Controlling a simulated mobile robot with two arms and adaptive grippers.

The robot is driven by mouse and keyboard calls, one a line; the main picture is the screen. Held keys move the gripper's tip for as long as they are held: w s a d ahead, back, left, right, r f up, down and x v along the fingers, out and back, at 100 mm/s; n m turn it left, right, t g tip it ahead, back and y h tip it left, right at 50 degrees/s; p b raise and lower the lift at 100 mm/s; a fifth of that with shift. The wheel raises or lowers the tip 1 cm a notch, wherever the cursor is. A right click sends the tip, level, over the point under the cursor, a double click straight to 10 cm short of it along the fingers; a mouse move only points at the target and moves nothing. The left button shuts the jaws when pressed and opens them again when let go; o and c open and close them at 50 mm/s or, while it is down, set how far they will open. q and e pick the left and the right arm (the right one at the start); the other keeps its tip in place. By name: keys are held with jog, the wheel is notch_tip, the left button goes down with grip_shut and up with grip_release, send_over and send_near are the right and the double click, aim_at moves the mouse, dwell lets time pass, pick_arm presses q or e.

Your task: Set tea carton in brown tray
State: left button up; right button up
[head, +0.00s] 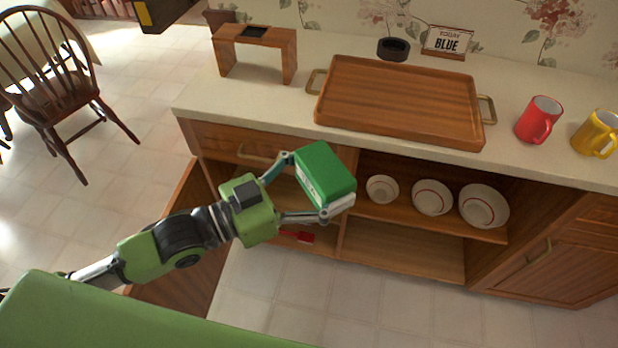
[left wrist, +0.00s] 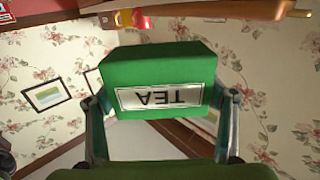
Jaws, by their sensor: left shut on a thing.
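The green tea carton (head: 325,172) is held in my left gripper (head: 306,190), in front of the open cabinet and below the countertop edge. In the left wrist view the carton (left wrist: 160,78) shows a white TEA label, upside down, between the two fingers (left wrist: 160,110). The brown wooden tray (head: 400,92) with brass handles lies on the countertop, behind and to the right of the carton. The tray is empty. The carton is apart from the tray. My right gripper does not show in either view.
A red mug (head: 538,118) and a yellow mug (head: 594,134) stand right of the tray. Bowls (head: 432,198) sit on the shelf below. An open cabinet door (head: 185,240) is beneath my arm.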

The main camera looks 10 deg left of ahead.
aim_at(346, 168)
pick_arm(q)
jog(key=shift+w+d+r+m+g+h, duration=0.2)
jog(key=shift+w+d+m+g+h, duration=0.1)
jog(key=shift+d+m+g+h, duration=0.25)
jog(key=shift+w+d+r+m+g+h, duration=0.2)
jog(key=shift+w+d+m+g+h, duration=0.15)
jog(key=shift+d+g, duration=0.3)
jog(key=shift+w+d+r+m+g+h, duration=0.2)
jog(key=shift+w+d+m+g+h, duration=0.1)
jog(key=shift+d+m+g, duration=0.25)
